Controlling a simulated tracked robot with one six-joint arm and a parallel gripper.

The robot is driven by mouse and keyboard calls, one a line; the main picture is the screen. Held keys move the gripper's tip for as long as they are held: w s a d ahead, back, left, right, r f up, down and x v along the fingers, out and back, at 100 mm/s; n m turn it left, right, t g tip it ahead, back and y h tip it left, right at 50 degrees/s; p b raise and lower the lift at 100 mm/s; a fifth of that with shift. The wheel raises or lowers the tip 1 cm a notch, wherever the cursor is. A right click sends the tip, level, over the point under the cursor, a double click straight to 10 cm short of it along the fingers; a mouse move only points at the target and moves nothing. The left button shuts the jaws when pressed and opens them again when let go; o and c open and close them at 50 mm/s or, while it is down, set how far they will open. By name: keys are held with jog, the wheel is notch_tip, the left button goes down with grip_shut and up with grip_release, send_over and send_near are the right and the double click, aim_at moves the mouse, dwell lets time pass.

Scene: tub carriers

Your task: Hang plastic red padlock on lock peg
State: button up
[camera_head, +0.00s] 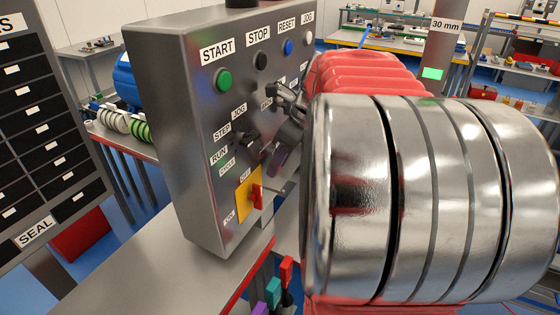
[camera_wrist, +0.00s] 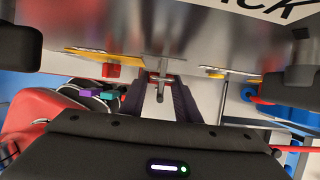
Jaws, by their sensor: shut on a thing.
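My gripper (camera_head: 282,150) is in front of the lower part of a grey control box, partly hidden behind my thick metal arm. In the wrist view its two dark fingers (camera_wrist: 158,100) point at the box.
The control box (camera_head: 170,110) carries labelled buttons and a red rotary handle (camera_head: 256,195) on a yellow plate, close left of my gripper. A dark drawer cabinet (camera_head: 35,110) stands at the far left. Benches (camera_head: 400,43) with parts stand behind.

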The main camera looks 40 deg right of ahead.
jog(key=shift+s+f, duration=0.1)
jog(key=shift+f, duration=0.2)
jog(key=o, duration=1.5)
jog(key=shift+r, duration=0.2)
jog(key=shift+f, duration=2)
jog(key=shift+s+d+f, duration=0.15)
jog(key=shift+s+d, duration=0.45)
jog(key=shift+s, duration=1.1)
jog(key=shift+s+d+f, duration=0.15)
jog(key=shift+s+d, duration=0.5)
jog(key=shift+s, duration=1.1)
jog(key=shift+s+d+f, duration=0.15)
jog(key=shift+s+d, duration=0.45)
jog(key=shift+s, duration=1.1)
jog(key=shift+w+a, duration=0.1)
